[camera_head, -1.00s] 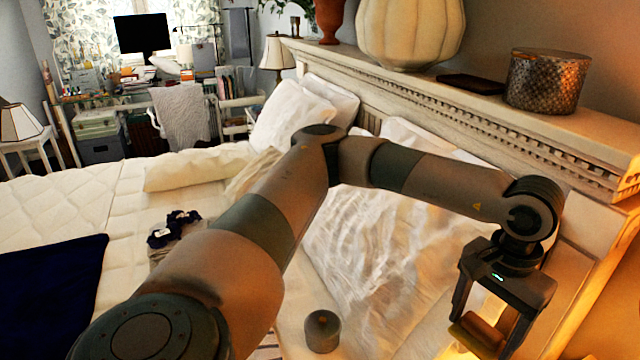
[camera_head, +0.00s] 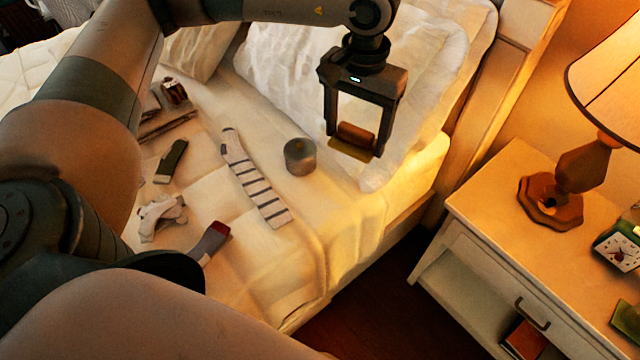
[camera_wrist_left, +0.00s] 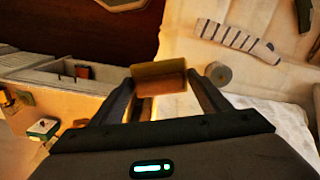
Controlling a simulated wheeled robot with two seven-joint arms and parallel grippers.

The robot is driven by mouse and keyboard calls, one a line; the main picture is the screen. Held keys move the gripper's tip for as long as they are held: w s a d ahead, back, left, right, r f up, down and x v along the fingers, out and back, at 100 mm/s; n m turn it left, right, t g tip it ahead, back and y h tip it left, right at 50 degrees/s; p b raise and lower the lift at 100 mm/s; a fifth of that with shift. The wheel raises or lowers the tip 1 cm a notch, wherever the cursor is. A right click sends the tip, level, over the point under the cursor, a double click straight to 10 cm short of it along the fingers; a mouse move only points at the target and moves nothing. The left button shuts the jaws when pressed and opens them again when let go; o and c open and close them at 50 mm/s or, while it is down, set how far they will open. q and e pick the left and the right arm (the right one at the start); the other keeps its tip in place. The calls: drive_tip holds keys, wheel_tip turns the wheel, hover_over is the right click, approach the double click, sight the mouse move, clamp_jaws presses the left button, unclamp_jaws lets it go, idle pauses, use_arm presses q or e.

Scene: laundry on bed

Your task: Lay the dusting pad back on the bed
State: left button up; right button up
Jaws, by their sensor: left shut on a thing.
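The dusting pad (camera_head: 352,149) is a small block with a brown upper part and a yellowish lower edge. My left gripper (camera_head: 355,135) hangs down in the head view with its two fingers shut on the pad, which is held above the pillow corner near the headboard end of the bed (camera_head: 345,215). In the left wrist view the pad (camera_wrist_left: 160,77) sits between the fingertips. The gap between pad and bedding is hard to judge. My right gripper is out of view.
A nightstand (camera_head: 480,205) with a lamp (camera_head: 585,170) stands right, across a floor gap.

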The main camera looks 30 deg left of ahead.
use_arm(q)
drive_tip(key=shift+s, duration=0.1)
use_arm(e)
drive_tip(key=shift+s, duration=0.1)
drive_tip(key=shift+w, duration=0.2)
use_arm(q)
drive_tip(key=shift+w+f+n, duration=0.3)
drive_tip(key=shift+w+n, duration=0.05)
drive_tip(key=shift+n, duration=0.05)
drive_tip(key=w+f+n+b, duration=0.6)
drive_tip(key=f+n, duration=0.6)
drive_tip(key=n, duration=0.3)
drive_tip(key=w+d+f+n+b, duration=0.1)
drive_tip(key=w+f+n+b, duration=0.6)
drive_tip(key=f+n, duration=0.5)
drive_tip(key=shift+w+f+n+b, duration=0.3)
drive_tip(key=shift+w+n, duration=0.8)
drive_tip(key=shift+n, duration=1.1)
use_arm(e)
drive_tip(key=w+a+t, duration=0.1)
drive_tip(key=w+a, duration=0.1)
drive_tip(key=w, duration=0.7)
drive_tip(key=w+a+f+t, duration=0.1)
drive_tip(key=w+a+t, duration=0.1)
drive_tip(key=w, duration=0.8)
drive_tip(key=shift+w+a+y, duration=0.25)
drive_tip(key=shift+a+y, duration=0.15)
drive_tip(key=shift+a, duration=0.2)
